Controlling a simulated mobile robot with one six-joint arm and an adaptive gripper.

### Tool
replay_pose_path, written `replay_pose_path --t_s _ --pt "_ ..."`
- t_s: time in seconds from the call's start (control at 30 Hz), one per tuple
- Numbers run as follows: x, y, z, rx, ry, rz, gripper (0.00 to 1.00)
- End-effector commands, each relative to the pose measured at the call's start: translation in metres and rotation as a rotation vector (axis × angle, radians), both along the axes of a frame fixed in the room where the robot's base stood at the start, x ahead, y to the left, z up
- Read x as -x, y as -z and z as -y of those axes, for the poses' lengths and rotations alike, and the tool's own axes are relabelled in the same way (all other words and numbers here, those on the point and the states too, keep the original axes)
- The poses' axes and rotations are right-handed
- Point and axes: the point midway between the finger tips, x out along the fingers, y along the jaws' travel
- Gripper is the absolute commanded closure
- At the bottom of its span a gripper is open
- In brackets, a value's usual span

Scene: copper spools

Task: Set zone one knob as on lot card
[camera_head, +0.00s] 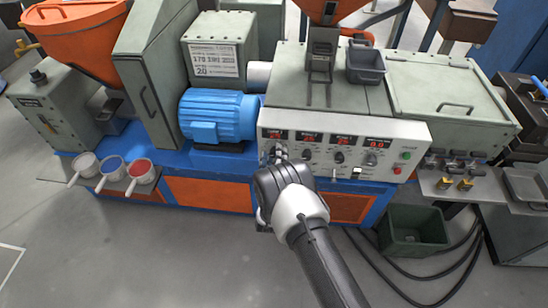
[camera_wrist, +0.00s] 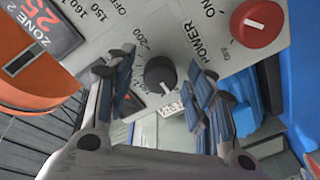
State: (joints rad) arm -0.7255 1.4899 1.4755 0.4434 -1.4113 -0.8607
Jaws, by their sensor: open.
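The control panel (camera_head: 415,135) has a row of black knobs under red digit displays. My gripper (camera_head: 278,160) is at its left end, over the leftmost knob, which it mostly hides there. In the wrist view a black knob (camera_wrist: 158,74) with a white pointer line sits between the fingers of my open gripper (camera_wrist: 163,82). A gap shows on each side of it. Scale marks around it include 150, 160, 200 and OFF. A white card (camera_head: 214,60) with black digits is on the grey box; its digits are too small to read surely.
A red POWER knob (camera_wrist: 257,22) is close to the right finger. A ZONE 2 display (camera_wrist: 40,40) shows at left in the wrist view. A blue motor (camera_head: 217,115) stands left of the panel. Three scoops (camera_head: 140,168) lie on a left shelf. A green bin (camera_head: 412,230) is on the floor.

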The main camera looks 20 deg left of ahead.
Motion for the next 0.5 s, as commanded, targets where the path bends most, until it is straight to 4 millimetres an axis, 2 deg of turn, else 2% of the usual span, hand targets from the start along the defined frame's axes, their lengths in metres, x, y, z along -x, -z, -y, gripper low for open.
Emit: replay_pose_path --t_s 0.1,0.5 --pt "0.0002 -0.0001 0.0001 0.000 0.000 0.000 0.52" --pt "0.0005 0.0001 0.0001 -0.001 0.000 0.000 0.79"
